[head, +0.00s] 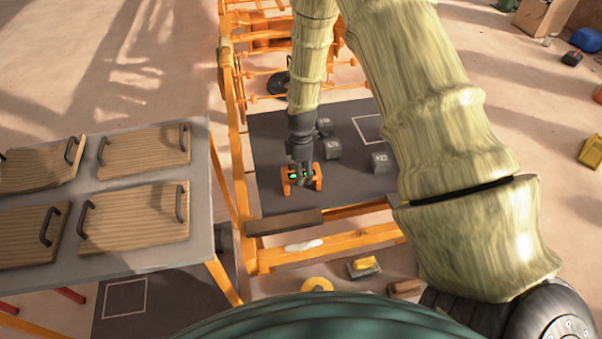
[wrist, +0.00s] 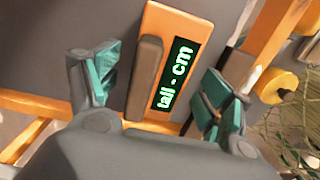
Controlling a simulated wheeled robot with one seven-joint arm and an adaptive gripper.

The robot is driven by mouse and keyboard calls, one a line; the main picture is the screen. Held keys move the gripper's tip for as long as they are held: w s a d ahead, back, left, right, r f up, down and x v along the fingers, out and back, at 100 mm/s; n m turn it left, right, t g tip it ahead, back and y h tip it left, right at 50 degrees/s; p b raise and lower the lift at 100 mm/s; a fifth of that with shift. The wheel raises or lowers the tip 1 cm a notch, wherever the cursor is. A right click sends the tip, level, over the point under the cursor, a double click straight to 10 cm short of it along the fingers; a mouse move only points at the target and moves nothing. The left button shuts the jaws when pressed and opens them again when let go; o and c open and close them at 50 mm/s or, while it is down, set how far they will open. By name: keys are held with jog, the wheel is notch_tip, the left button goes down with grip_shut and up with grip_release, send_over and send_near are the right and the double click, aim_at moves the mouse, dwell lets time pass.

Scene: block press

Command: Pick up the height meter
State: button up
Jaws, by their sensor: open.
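In the head view the height meter (head: 317,177) rests on the dark mat of the orange frame, partly hidden by my gripper (head: 299,172). In the wrist view my gripper (wrist: 155,90) is open, with one teal-padded finger on each side of the height meter. Gaps show between the fingers and the meter, and nothing is held.
Several grey blocks (head: 380,162) lie on the dark mat (head: 265,150) near the meter. A grey table (head: 110,192) with handled wooden boards stands at the left. Orange frame posts (head: 236,150) rise close to the left of my gripper. A yellow roll (head: 317,285) lies below the frame.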

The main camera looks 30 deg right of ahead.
jog(key=shift+f, duration=1.15)
jog(key=shift+c, duration=0.2)
jog(key=c, duration=1.3)
